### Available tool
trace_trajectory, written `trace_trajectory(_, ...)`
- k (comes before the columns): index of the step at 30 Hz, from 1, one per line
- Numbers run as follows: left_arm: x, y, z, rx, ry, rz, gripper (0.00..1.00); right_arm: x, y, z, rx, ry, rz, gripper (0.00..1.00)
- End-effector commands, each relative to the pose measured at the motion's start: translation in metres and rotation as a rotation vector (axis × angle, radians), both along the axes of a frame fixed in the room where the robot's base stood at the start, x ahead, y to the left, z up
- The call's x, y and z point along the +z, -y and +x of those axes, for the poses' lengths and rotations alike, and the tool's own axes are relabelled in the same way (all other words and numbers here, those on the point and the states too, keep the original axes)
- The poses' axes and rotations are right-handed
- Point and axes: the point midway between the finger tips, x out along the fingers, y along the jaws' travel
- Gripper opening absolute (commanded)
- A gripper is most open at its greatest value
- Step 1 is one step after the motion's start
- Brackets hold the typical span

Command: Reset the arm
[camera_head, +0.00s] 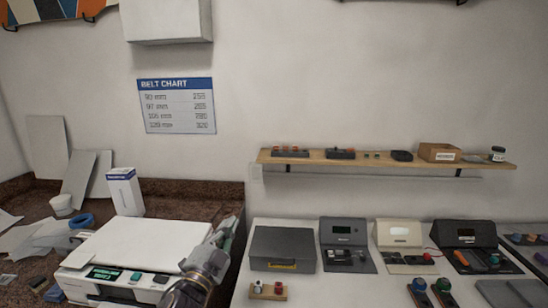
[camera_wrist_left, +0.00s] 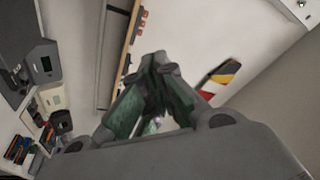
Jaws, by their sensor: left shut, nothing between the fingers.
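My left arm comes up from the bottom of the head view, and its gripper (camera_head: 229,232) is just right of the white printer. The gripper is raised and points up and away, with its fingers closed and nothing visible between them. In the left wrist view the greenish fingers (camera_wrist_left: 157,68) meet near their tips, against the blurred wall behind. My right gripper is in neither view.
The white printer (camera_head: 140,245) stands on the dark counter at left. A grey case (camera_head: 282,248) and several bench instruments stand on the white table at right. A wooden shelf (camera_head: 375,160) with small parts hangs on the wall above. Papers clutter the left counter.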

Motion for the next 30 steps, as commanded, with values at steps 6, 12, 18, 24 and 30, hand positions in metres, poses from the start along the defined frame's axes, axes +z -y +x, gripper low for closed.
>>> trace_trajectory(6,-0.053,-0.036,-0.008,0.134,-0.234,-0.137,0.0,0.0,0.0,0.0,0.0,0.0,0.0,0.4)
trace_trajectory(12,-0.108,-0.063,-0.028,0.248,-0.458,-0.243,0.0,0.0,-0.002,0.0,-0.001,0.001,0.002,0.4)
trace_trajectory(18,-0.163,-0.083,-0.062,0.351,-0.693,-0.333,0.0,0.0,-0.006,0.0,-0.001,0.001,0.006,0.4)
trace_trajectory(24,-0.215,-0.096,-0.109,0.444,-0.935,-0.409,0.0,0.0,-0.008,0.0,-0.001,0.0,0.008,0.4)
trace_trajectory(30,-0.257,-0.101,-0.164,0.519,-1.168,-0.466,0.0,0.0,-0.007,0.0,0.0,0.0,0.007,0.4)
